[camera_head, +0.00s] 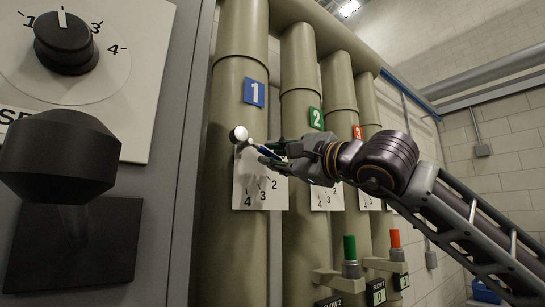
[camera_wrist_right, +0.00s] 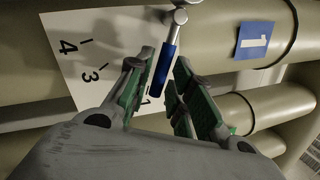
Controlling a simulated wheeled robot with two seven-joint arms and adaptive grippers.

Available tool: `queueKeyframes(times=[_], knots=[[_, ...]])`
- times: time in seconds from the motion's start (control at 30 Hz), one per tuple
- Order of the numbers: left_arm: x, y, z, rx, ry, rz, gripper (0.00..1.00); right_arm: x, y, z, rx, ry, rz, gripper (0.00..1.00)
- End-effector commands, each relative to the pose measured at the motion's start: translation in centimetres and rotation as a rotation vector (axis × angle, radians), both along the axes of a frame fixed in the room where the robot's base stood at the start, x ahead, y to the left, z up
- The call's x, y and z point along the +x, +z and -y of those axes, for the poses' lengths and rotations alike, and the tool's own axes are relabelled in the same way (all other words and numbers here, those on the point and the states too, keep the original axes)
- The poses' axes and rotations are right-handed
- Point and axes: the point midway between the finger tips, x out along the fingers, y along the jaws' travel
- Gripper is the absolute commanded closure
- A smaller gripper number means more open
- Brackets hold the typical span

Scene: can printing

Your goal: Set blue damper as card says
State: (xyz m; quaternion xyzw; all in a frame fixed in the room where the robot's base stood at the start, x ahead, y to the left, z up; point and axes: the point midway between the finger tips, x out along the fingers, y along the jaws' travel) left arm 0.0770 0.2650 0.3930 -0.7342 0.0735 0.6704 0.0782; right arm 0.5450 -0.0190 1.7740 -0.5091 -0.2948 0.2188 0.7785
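The blue damper has a blue lever handle (camera_head: 268,152) on a white metal pivot (camera_head: 240,134) on the pipe with the blue tag 1 (camera_head: 254,92). The lever points right and slightly down across a white numbered plate (camera_head: 250,191); 3 and 4 show below it. My right gripper (camera_head: 282,152) is at the lever's free end. In the right wrist view the blue handle (camera_wrist_right: 165,70) lies between my right gripper's two green-padded fingers (camera_wrist_right: 162,90), which look apart with gaps beside it. No instruction card is readable. My left gripper is out of view.
Pipes with a green tag 2 (camera_head: 316,118) and a red tag 3 (camera_head: 357,132) stand close to the right. Green (camera_head: 350,247) and red (camera_head: 395,238) handles sit lower. A grey cabinet at left carries a black selector knob (camera_head: 66,45) and a big black handle (camera_head: 60,158).

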Motion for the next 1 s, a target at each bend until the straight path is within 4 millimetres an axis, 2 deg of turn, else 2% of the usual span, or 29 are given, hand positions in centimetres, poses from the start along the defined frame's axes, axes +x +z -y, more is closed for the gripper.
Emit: queueKeyframes(times=[0.6, 1.0], knots=[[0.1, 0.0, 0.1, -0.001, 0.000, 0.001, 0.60, -5.3, -1.8, 4.7, -0.001, -0.001, 0.000, 0.78], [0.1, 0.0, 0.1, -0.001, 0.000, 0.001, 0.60, -7.3, -2.4, 6.4, -0.001, -0.002, 0.000, 0.78]])
